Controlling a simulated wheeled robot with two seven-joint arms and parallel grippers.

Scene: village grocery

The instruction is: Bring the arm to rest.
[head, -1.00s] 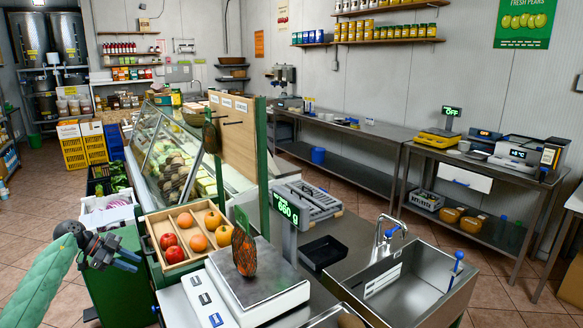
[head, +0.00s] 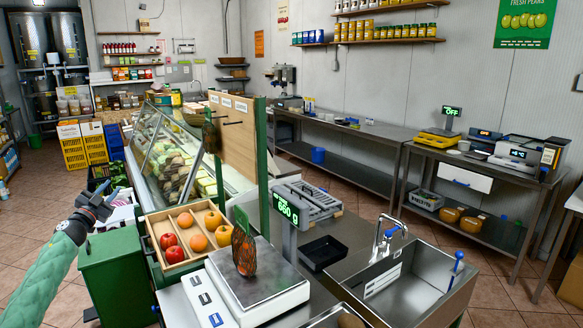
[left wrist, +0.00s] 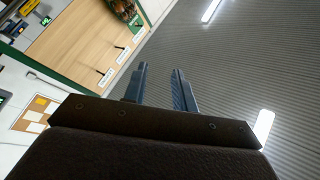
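My left arm comes in from the left edge of the head view in a green sleeve. Its gripper (head: 105,193) is raised at the left, above a green cabinet and left of the fruit crate, touching nothing that I can see. In the left wrist view the two dark fingers of the left gripper (left wrist: 160,68) stand apart with nothing between them. That view looks up at the ribbed ceiling (left wrist: 225,70) and the wooden peg board (left wrist: 85,45). My right gripper is in neither view.
An orange net bag (head: 244,252) stands on the scale (head: 262,285). A wooden crate (head: 150,236) of fruit is beside it. The green cabinet (head: 112,270) is below my left gripper. A glass display case (head: 160,150) stands behind.

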